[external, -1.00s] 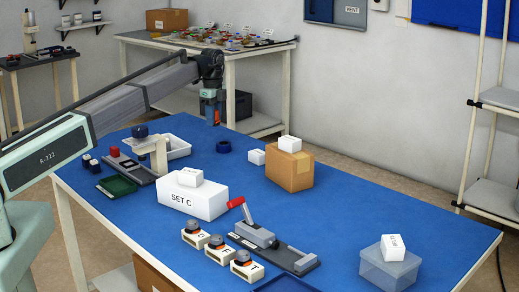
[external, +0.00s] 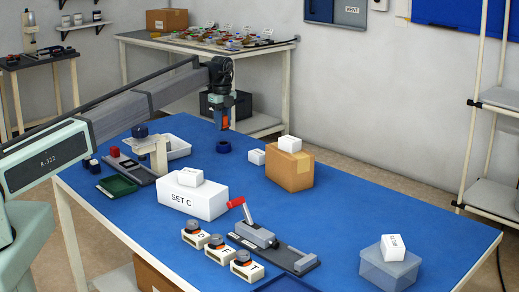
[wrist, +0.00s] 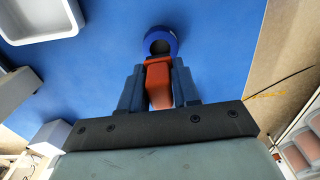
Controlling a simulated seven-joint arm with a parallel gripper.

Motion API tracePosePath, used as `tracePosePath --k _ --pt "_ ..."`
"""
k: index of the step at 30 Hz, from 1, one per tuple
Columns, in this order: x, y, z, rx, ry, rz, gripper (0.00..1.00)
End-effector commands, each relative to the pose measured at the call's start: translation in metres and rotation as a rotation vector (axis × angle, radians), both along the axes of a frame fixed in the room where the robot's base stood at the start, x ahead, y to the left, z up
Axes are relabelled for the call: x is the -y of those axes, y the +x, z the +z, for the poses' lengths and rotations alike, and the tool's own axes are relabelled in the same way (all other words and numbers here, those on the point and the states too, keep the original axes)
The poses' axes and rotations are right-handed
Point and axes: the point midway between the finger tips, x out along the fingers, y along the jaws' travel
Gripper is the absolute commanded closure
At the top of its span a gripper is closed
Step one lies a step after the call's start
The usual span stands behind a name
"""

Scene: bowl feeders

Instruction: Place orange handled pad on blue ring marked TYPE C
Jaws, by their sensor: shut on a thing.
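The blue ring (external: 223,146) lies on the blue table, left of the cardboard box; no TYPE C mark is readable on it. My gripper (external: 225,122) is above the table, over and slightly behind the ring in the external view, with a gap between them. In the wrist view my gripper (wrist: 159,84) is shut on the orange handle (wrist: 158,82). The blue ring (wrist: 173,41) shows just beyond the handle's tip there. A dark patch lies inside its outline; I cannot tell whether it is the pad or the ring's opening.
A cardboard box (external: 288,172) with a small white box on it stands right of the ring. A white SET C box (external: 192,202), a lever fixture (external: 258,236) and a white tray (external: 178,147) are nearby.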

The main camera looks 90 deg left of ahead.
Motion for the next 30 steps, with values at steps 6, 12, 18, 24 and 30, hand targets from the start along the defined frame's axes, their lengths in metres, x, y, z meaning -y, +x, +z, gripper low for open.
tracePosePath --k 6,12,18,24,30 --pt "0.000 0.000 -0.018 0.001 0.001 0.001 0.99" --pt "0.000 0.000 -0.041 0.000 0.000 0.001 0.99" --pt "0.000 0.000 -0.049 0.001 0.001 0.001 0.99" --pt "0.000 0.000 -0.049 0.001 0.001 0.001 0.99" --pt "0.000 0.000 -0.051 0.001 0.001 0.001 0.58"
